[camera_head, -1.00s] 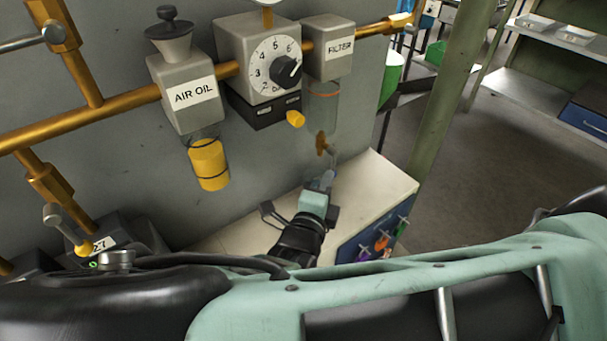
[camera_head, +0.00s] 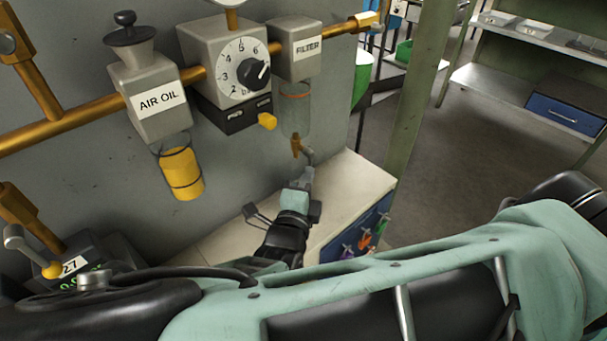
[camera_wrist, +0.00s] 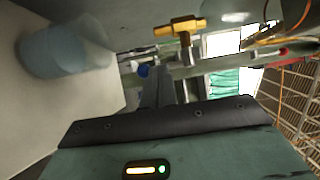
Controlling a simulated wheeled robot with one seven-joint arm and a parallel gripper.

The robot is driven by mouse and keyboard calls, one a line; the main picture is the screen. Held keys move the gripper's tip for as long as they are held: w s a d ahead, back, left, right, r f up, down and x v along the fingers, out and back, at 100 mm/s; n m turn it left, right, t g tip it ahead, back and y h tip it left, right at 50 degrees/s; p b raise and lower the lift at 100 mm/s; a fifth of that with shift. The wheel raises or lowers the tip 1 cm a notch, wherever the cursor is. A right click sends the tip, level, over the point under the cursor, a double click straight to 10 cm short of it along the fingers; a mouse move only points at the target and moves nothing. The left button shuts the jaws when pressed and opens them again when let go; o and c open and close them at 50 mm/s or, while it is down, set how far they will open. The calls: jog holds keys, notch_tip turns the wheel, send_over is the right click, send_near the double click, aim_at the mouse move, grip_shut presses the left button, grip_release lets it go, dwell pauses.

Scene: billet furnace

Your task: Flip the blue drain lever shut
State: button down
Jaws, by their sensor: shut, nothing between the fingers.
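A brass drain fitting (camera_head: 297,146) hangs under the clear bowl of the filter unit (camera_head: 296,48), with a grey curved piece beside it. My gripper (camera_head: 303,175) is shut and empty just below this fitting; I cannot tell in this view whether they touch. In the wrist view a brass tee-shaped fitting (camera_wrist: 181,28) stands beyond my gripper (camera_wrist: 165,74). A small blue piece (camera_wrist: 143,71), likely part of the drain lever, shows at the left side of the fingertips. Most of the lever is hidden, and its angle cannot be told.
The air oil unit (camera_head: 160,97) and the dial regulator (camera_head: 226,70) are on the brass pipe to the left. A pale bench top (camera_head: 350,185) lies below my gripper, with coloured tools on its side. A green post (camera_head: 408,130) stands at the right. A bluish cylinder (camera_wrist: 66,45) is at left in the wrist view.

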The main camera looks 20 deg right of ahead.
jog(key=d+n+t+y+b, duration=0.1)
jog(key=n+t, duration=0.3)
jog(key=w+d+n+t+y+b, duration=0.1)
jog(key=d+n+t, duration=0.1)
jog(key=n+t, duration=0.1)
jog(key=d+n+t+y+b, duration=0.1)
jog(key=d+n+t, duration=0.1)
jog(key=n+t, duration=0.2)
jog(key=shift+w+d+r+n+t, duration=0.1)
jog(key=shift+w+n+t, duration=0.1)
jog(key=shift+n, duration=0.3)
jog(key=shift+w+d+n+t, duration=0.1)
jog(key=shift+w+n, duration=0.1)
jog(key=shift+n, duration=0.3)
jog(key=s+a+f+b, duration=0.2)
jog(key=s+a, duration=0.2)
jog(key=s, duration=0.9)
jog(key=shift+s, duration=0.2)
jog(key=shift+f, duration=0.1)
